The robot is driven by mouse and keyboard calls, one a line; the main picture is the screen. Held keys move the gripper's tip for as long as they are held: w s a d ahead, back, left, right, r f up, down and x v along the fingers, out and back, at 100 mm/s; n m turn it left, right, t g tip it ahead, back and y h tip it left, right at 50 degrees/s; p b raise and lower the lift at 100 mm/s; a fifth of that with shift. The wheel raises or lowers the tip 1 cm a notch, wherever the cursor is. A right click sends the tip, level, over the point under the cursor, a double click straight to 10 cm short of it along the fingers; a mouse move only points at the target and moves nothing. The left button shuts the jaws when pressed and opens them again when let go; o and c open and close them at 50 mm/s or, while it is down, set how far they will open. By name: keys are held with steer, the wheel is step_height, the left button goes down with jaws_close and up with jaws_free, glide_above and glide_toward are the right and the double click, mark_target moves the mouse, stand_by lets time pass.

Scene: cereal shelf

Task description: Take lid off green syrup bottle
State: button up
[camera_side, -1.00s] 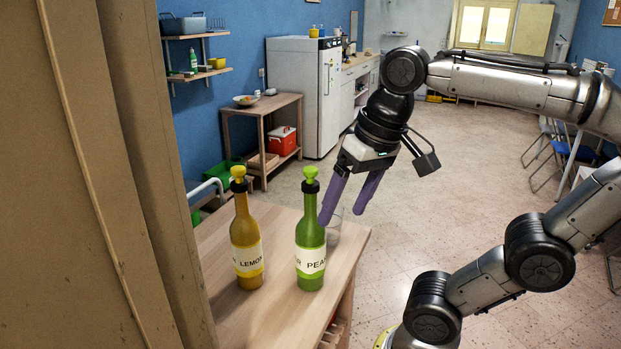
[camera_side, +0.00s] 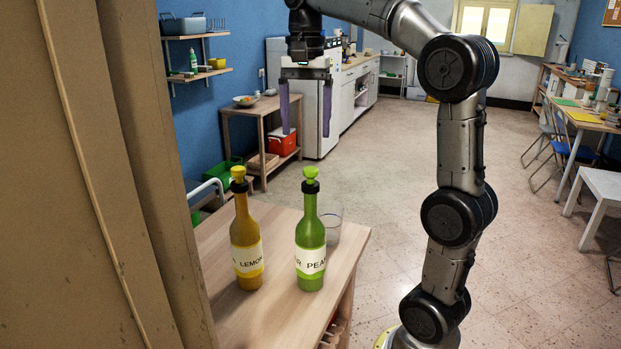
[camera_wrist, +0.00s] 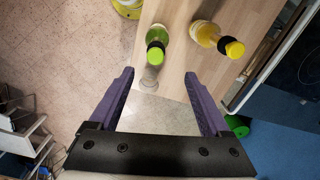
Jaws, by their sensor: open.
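The green syrup bottle (camera_side: 310,240) stands upright on the wooden table with its green lid (camera_side: 311,174) on top and a black collar below it. In the wrist view the green lid (camera_wrist: 156,56) shows from above, beyond my fingertips and between their lines. My gripper (camera_side: 306,135) has purple fingers spread wide, empty, pointing down. It is above lid height and appears farther back than the bottle. In the wrist view my gripper (camera_wrist: 160,74) is open with nothing between the fingers.
A yellow lemon bottle (camera_side: 246,245) with a yellow lid stands to the left of the green one. A clear glass (camera_side: 332,222) stands just behind the green bottle. The wooden table (camera_side: 285,325) is bare at the front. A tall brown panel (camera_side: 100,180) fills the left side.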

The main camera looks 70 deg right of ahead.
mark_target(310, 169)
step_height(310, 169, down, 6)
steer(key=shift+f, duration=0.1)
steer(key=shift+s+d+f, duration=0.1)
steer(key=shift+s+f, duration=0.1)
steer(key=shift+f, duration=1.15)
steer(key=shift+s+d+f, duration=0.1)
steer(key=shift+s+f, duration=0.1)
steer(key=shift+f, duration=1.1)
jaws_close()
